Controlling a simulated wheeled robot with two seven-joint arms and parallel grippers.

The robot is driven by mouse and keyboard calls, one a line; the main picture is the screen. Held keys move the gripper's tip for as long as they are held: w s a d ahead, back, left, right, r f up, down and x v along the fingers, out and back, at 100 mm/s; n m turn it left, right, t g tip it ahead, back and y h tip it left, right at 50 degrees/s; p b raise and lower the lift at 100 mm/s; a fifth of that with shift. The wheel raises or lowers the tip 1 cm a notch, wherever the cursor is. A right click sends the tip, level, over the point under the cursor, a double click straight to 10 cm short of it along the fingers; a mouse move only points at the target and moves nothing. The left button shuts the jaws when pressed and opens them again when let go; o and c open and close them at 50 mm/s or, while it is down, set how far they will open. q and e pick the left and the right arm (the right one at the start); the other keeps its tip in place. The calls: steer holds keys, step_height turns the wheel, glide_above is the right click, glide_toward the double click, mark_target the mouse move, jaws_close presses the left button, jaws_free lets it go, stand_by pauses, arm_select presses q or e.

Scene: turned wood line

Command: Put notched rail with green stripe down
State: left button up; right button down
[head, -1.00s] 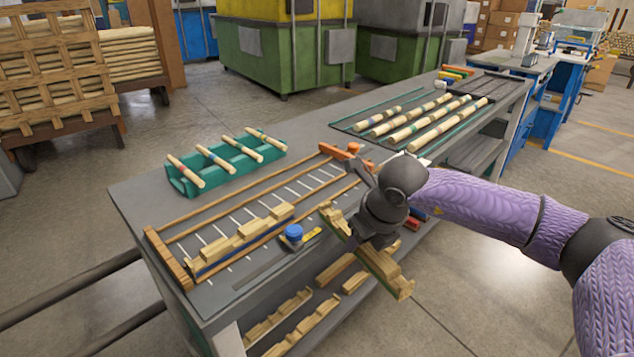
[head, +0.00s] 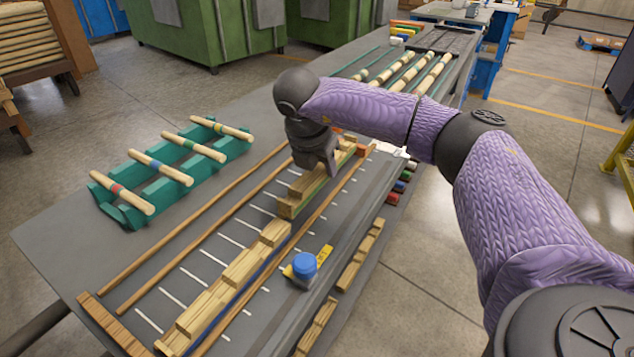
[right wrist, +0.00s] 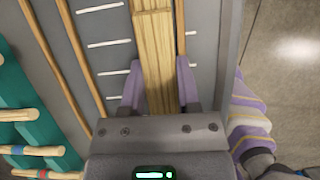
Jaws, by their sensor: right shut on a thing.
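The notched rail with green stripe (head: 291,208) is a pale wooden bar with a green line along its side. My right gripper (head: 318,166) is shut on it from above. In the right wrist view the rail (right wrist: 154,50) runs lengthwise between the two fingers of the gripper (right wrist: 160,80). The rail lies along the marked lane between the wooden strips, just beyond a notched rail with a blue stripe (head: 245,267). I cannot tell whether its underside touches the bench. My left gripper is out of view.
A blue-topped knob on a yellow piece (head: 305,265) stands right of the blue-striped rail. A teal rack (head: 205,178) with several banded dowels is at the left. More dowels lie farther back. Other notched rails (head: 362,255) sit on the lower shelf.

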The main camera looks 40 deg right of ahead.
mark_target(318, 169)
step_height(318, 169, down, 4)
steer(key=shift+r+b, duration=0.25)
steer(key=shift+b, duration=0.25)
steer(key=shift+r, duration=0.15)
steer(key=shift+c, duration=1.6)
jaws_free()
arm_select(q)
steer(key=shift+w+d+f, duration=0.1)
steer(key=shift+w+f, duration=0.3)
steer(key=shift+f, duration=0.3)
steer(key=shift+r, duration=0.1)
arm_select(e)
steer(key=shift+r, duration=0.1)
steer(key=p+v, duration=0.5)
steer(key=v, duration=0.6)
steer(key=shift+r, duration=0.2)
steer(key=shift+s+a+r, duration=0.1)
steer(key=shift+a+r, duration=0.1)
steer(key=shift+r, duration=0.05)
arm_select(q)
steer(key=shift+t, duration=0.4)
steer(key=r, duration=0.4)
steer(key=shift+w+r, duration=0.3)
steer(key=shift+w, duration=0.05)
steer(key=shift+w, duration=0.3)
